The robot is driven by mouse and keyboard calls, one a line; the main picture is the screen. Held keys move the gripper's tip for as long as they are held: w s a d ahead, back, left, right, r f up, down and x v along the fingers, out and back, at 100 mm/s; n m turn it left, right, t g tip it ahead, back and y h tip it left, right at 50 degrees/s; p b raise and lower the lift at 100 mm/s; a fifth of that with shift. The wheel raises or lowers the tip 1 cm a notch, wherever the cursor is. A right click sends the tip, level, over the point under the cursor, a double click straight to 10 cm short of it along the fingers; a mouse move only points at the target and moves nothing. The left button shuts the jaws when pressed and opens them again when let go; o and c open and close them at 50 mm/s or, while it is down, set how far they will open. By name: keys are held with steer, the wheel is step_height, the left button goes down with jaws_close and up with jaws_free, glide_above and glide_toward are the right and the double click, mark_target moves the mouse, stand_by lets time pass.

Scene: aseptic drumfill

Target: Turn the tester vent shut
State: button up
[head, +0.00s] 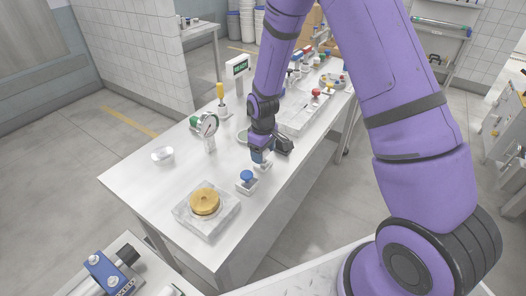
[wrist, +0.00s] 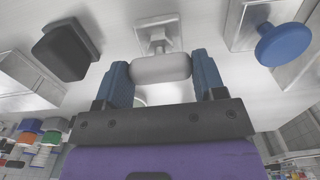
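A pale grey bar-shaped handle (wrist: 161,69) on a small bright metal mount sits between the two blue fingers of my gripper (wrist: 162,75) in the wrist view. Its ends appear to meet the inner faces of the fingers, but I cannot tell whether they are clamped. The handle's long side runs from finger to finger. No label shows which fitting is the vent. In the head view, my gripper (head: 261,157) is low over the bench, and the handle is mostly hidden under it.
A round blue knob (wrist: 283,44) on a metal block is close to the right finger. A black block-shaped knob (wrist: 66,49) is to the left.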

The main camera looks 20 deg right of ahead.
steer(key=shift+m, duration=0.4)
steer(key=m, duration=0.8)
steer(key=shift+m, duration=0.3)
steer(key=m, duration=0.8)
steer(key=shift+m, duration=0.4)
steer(key=o, duration=0.9)
step_height(320, 180, up, 11)
steer(key=shift+f, duration=0.1)
